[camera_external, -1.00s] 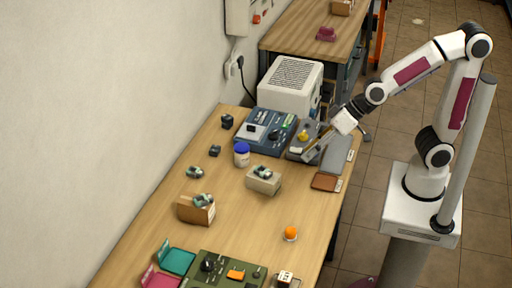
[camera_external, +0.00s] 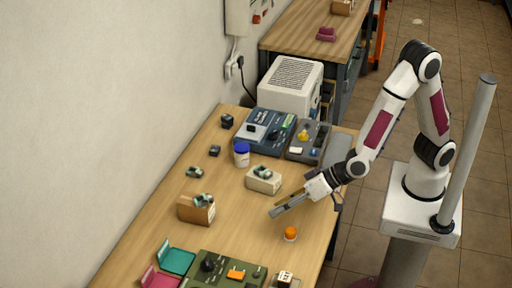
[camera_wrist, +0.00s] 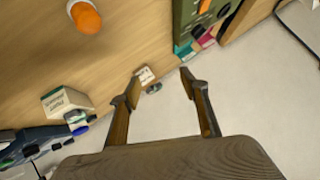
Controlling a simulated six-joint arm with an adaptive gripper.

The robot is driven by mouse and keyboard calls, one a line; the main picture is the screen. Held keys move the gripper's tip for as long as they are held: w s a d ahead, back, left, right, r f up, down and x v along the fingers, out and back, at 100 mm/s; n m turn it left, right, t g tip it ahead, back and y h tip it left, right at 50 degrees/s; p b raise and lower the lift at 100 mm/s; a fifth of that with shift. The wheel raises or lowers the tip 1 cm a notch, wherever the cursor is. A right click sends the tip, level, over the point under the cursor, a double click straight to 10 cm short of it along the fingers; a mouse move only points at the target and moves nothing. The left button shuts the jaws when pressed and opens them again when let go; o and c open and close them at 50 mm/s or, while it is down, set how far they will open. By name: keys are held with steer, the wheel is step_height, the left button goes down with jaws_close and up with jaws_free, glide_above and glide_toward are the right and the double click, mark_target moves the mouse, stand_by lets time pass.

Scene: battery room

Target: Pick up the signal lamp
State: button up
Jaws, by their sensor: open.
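A small orange dome on a pale round base, which looks like the signal lamp (camera_external: 291,234), stands upright on the wooden table. It also shows in the wrist view as an orange cap on a white base (camera_wrist: 86,16), near the top left edge. My gripper (camera_external: 271,213) is open and empty above the table, just left of and beyond the lamp in the external view. In the wrist view my two fingers (camera_wrist: 160,82) are spread apart, with the lamp outside them to the upper left.
A cardboard box (camera_external: 188,211) and a pale box (camera_external: 263,186), each with small items on top, stand left of and beyond my gripper. A green panel (camera_external: 225,268) lies at the near end. A blue-lidded jar (camera_external: 241,157) stands farther back. The table (camera_external: 245,235) around the lamp is clear.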

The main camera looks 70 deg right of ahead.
mark_target(305, 241)
steer(key=s+a+f+t, duration=0.1)
steer(key=s+f, duration=0.1)
steer(key=f, duration=0.1)
steer(key=s+a+f+t+h, duration=0.1)
steer(key=s+f, duration=0.1)
steer(key=f, duration=0.2)
steer(key=s+a+f+t, duration=0.2)
steer(key=f, duration=0.1)
steer(key=shift+s+a+f+n+h, duration=0.1)
steer(key=shift+f+n+h, duration=0.3)
steer(key=shift+s+d+f+n+t, duration=0.15)
steer(key=shift+s+d+f+t, duration=0.25)
steer(key=shift+s, duration=0.15)
steer(key=shift+s+d+f+n+t, duration=0.15)
steer(key=shift+s+d+f+t, duration=0.2)
steer(key=shift+s, duration=0.2)
steer(key=d, duration=0.1)
steer(key=s+d+t+h, duration=0.1)
steer(key=d, duration=0.1)
steer(key=s+d+f+h, duration=0.1)
steer(key=shift+d+n+t, duration=0.3)
steer(key=shift+d+t, duration=0.05)
steer(key=shift+d, duration=0.05)
steer(key=shift+s+d+r, duration=0.1)
steer(key=shift+d, duration=0.55)
steer(key=shift+w, duration=1.3)
steer(key=shift+w, duration=0.15)
